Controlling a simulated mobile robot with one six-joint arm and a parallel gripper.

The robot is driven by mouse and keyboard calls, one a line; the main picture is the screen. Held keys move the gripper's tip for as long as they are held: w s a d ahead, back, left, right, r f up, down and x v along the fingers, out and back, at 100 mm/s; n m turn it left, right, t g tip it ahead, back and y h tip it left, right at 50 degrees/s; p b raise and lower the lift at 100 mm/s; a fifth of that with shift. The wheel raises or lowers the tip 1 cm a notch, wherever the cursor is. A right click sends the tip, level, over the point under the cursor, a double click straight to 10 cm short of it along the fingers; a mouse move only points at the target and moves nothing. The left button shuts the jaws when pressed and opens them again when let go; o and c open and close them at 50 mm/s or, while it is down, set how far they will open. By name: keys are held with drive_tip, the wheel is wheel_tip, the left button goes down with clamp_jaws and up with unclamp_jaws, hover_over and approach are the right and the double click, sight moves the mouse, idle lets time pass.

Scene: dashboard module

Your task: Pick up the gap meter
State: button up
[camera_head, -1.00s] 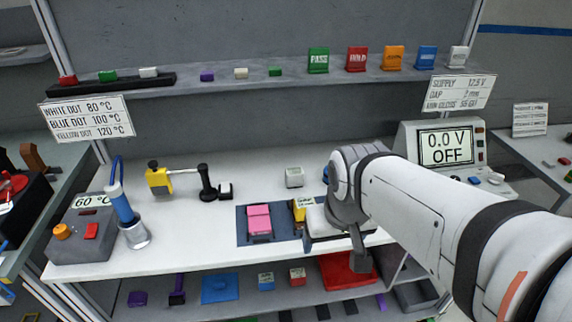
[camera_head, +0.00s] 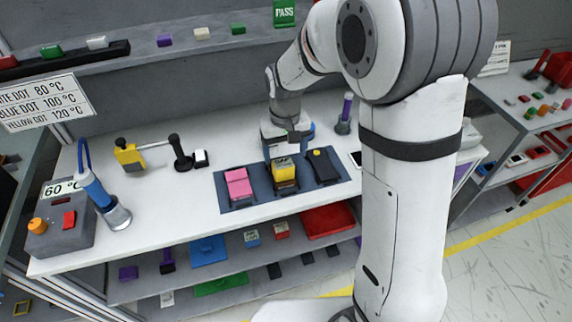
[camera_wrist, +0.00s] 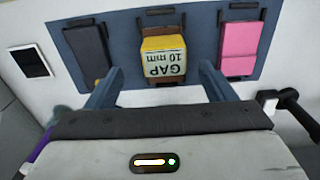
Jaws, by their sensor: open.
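The gap meter (camera_wrist: 164,60) is a yellow-topped block with a white label reading "GAP 10 mm". It stands on the blue-grey mat (camera_head: 232,203), between a pink block and a dark block. In the head view the gap meter (camera_head: 285,172) is partly covered by my gripper (camera_head: 282,150), which is just behind and above it. In the wrist view my gripper (camera_wrist: 158,88) is open, with one finger on each side of the gap meter's labelled end.
A pink block (camera_head: 238,183) and a dark block with a yellow dot (camera_head: 322,166) flank the gap meter. A shelf below holds a red tray (camera_head: 328,220).

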sight(283, 163)
drive_tip(key=f, duration=0.2)
drive_tip(key=f+p, duration=0.1)
drive_tip(key=f, duration=0.4)
drive_tip(key=shift+a, duration=0.3)
drive_tip(key=shift+c, duration=0.2)
